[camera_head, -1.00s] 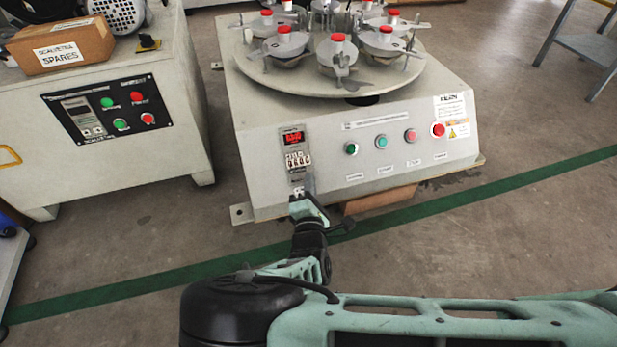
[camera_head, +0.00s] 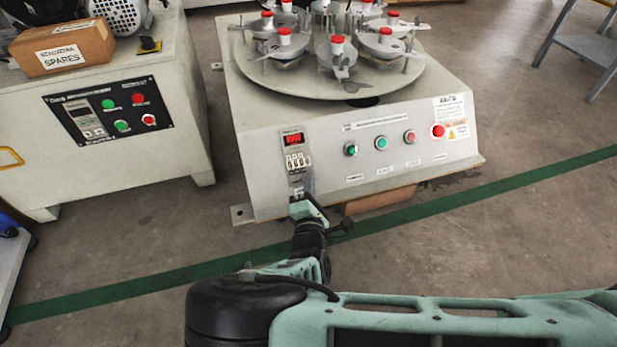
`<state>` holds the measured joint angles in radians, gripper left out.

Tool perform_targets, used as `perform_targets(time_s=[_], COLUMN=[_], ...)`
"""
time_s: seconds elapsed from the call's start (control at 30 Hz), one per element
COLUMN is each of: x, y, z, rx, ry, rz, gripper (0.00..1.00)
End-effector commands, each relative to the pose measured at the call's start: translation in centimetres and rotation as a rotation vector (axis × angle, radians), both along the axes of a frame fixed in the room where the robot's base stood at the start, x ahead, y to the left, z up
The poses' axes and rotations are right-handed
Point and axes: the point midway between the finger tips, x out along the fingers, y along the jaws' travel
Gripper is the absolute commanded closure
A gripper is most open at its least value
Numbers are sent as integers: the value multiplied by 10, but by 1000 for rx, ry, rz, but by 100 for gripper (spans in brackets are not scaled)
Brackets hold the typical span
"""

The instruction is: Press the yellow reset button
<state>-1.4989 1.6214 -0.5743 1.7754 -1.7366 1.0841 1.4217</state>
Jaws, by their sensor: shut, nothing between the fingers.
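The grey testing machine (camera_head: 255,185) has a sloped front panel with a small counter module (camera_head: 298,162) at its left, showing a lit red display (camera_head: 293,139) above white digit wheels. No yellow button can be made out; the lower end of this module is partly covered by my gripper (camera_head: 299,195). My gripper is shut and empty, its tips at or very close to the module's bottom. Whether they touch it cannot be told.
A green button (camera_head: 350,149), a teal button (camera_head: 381,143) and two red ones sit along the panel to the right. A round turntable (camera_head: 300,80) with several red-topped stations is above. A control cabinet (camera_head: 100,165) stands left. Open floor (camera_head: 480,240) lies right.

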Motion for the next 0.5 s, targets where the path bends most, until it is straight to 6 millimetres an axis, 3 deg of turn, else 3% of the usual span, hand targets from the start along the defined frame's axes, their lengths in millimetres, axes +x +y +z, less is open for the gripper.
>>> perform_targets(time_s=[0.5], x=[-8], y=[-2], z=[7], rx=[0], ry=[0], rz=[0], gripper=[100])
